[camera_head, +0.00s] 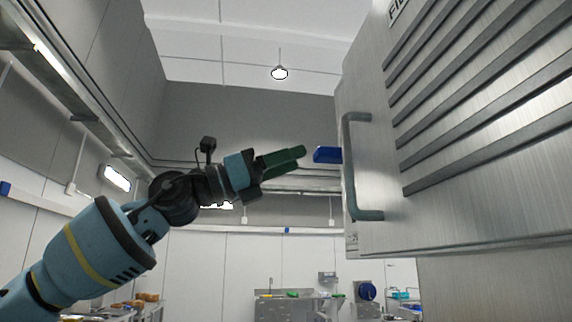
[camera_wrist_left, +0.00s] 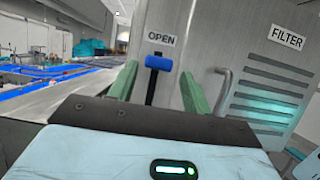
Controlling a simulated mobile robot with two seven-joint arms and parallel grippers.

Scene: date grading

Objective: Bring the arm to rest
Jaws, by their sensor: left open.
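My left gripper (camera_head: 298,156) reaches in from the left in the head view, its green fingers pointing right. It is open, and nothing shows between its fingers. A blue-ended lever (camera_head: 327,154) stands just beyond the fingertips, with a small gap in the head view. In the left wrist view, the green fingers of the gripper (camera_wrist_left: 160,85) spread on either side of the lever's blue grip (camera_wrist_left: 158,62). The grip sits on a dark stem under an "OPEN" label (camera_wrist_left: 161,38). My right gripper is not in view.
A large steel cabinet (camera_head: 376,112) with slats and a grey bar handle (camera_head: 350,165) fills the right side, close to the gripper. A "FILTER" label (camera_wrist_left: 287,37) shows on it. A steel counter (camera_head: 285,308) stands far back. Open air lies above my left arm.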

